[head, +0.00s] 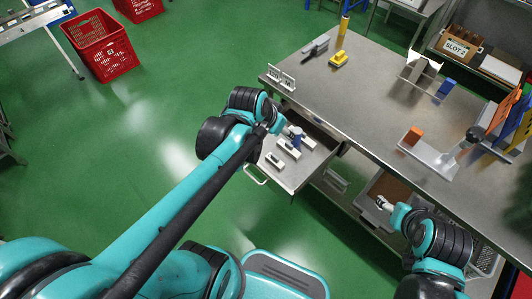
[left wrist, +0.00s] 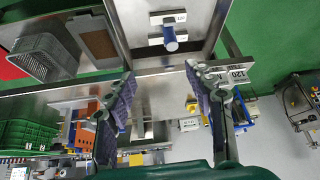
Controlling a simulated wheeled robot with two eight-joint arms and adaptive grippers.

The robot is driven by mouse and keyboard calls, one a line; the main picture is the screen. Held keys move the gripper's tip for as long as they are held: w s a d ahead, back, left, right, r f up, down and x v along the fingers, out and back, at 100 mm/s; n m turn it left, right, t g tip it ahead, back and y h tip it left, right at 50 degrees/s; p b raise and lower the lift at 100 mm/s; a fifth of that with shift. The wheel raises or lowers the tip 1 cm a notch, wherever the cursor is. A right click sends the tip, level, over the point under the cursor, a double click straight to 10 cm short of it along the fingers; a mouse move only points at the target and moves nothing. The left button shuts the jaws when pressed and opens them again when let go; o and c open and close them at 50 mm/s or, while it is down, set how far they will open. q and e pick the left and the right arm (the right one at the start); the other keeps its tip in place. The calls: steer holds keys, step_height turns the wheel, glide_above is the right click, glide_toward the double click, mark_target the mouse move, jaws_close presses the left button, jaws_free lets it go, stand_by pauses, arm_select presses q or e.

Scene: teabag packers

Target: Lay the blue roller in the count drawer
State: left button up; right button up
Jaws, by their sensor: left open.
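The blue roller (head: 298,139) is in the open drawer (head: 293,179) under the table, among white labelled blocks (head: 288,149). In the left wrist view the roller (left wrist: 170,38) shows with its pale end towards the camera, close to two of these blocks; its exact tilt is unclear. My left gripper (head: 284,127) is over the drawer, close to the roller. In the wrist view its fingers (left wrist: 162,100) are wide apart with nothing between them, and the roller is beyond the fingertips. My right gripper (head: 384,203) is by a grey bin under the table; its fingers are too small to judge.
The metal table (head: 350,97) holds a yellow block (head: 339,59), a blue block (head: 446,87), an orange block (head: 413,136) and small number signs (head: 281,78) near the drawer. A grey bin (head: 369,218) sits below. Red crates (head: 97,45) stand on the green floor.

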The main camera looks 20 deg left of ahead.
arm_select(q)
steer(key=s+n+t+y, duration=0.1)
steer(key=s+n, duration=0.1)
steer(key=s, duration=0.8)
steer(key=shift+s+r, duration=0.2)
